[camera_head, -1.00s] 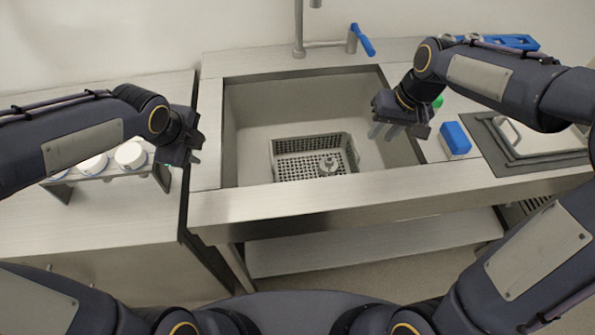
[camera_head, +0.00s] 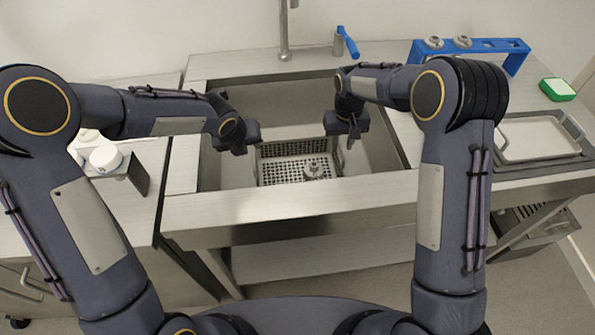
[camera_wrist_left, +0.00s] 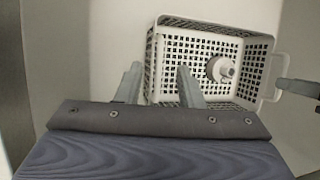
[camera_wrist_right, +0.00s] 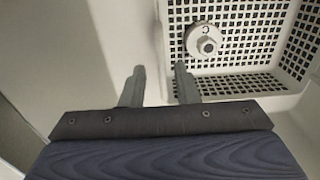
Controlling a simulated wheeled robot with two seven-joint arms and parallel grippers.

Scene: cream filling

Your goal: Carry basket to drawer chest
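The grey perforated basket (camera_head: 276,173) sits in the sink, with a small round metal part (camera_head: 313,169) inside it. My left gripper (camera_head: 240,151) is open and empty near the basket's left end. In the left wrist view the basket (camera_wrist_left: 172,50) and its end handle (camera_wrist_left: 276,72) lie beyond my open fingers. My right gripper (camera_head: 350,143) is open and empty near the basket's right end. The right wrist view shows the basket (camera_wrist_right: 243,62) to the right of the open fingers. A cabinet front with a handle (camera_head: 28,282) shows at lower left; I cannot tell if it is the drawer chest.
The sink (camera_head: 385,140) has raised walls and a front ledge. A tray (camera_head: 530,138), a green item (camera_head: 557,89) and a blue rack (camera_head: 505,48) are at right. White round pieces (camera_head: 104,157) stand at left.

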